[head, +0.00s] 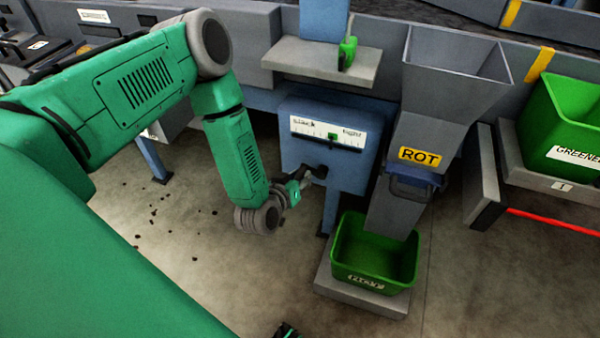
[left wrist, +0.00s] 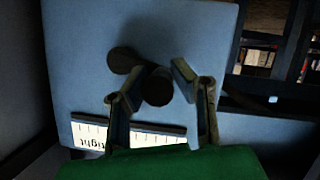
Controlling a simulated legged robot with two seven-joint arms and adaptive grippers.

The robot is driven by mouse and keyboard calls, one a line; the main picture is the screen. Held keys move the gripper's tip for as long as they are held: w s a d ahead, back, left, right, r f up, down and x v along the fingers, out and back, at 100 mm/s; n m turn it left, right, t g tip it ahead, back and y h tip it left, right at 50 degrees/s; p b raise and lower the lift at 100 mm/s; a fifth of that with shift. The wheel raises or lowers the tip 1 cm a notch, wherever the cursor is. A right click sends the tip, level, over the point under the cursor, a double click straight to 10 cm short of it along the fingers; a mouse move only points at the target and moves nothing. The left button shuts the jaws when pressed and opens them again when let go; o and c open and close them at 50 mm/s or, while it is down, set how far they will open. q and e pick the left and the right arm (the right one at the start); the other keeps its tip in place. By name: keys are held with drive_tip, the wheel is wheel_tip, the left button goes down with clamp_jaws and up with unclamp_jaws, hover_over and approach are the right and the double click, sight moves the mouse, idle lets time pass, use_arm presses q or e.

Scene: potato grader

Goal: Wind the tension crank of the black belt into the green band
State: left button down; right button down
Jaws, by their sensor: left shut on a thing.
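The blue tension box (head: 349,177) carries a white scale (head: 328,133), marked slack at its left and tight at its right, with a small green band right of the middle. I cannot make out a pointer. The scale shows upside down in the left wrist view (left wrist: 130,135). The dark crank (head: 318,172) sticks out from the box's lower front. My left gripper (head: 303,181) is shut on the crank's handle (left wrist: 158,88), one finger on each side; the round hub (left wrist: 124,60) shows beyond. A small dark tip at the bottom edge may be my right gripper (head: 288,330).
A grey chute labelled ROT (head: 418,155) stands right of the box, over a green crate (head: 345,262) on a low base. Another green crate (head: 560,165) sits at the far right. A grey shelf (head: 320,62) juts out above the box. Dark crumbs lie on the floor.

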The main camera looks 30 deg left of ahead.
use_arm(q)
drive_tip(key=shift+s, duration=0.1)
idle(0.4)
drive_tip(key=c, duration=1.4)
unclamp_jaws()
drive_tip(key=shift+o, duration=0.2)
drive_tip(key=v, duration=1.2)
drive_tip(key=shift+d+f, duration=0.1)
drive_tip(key=shift+f, duration=0.05)
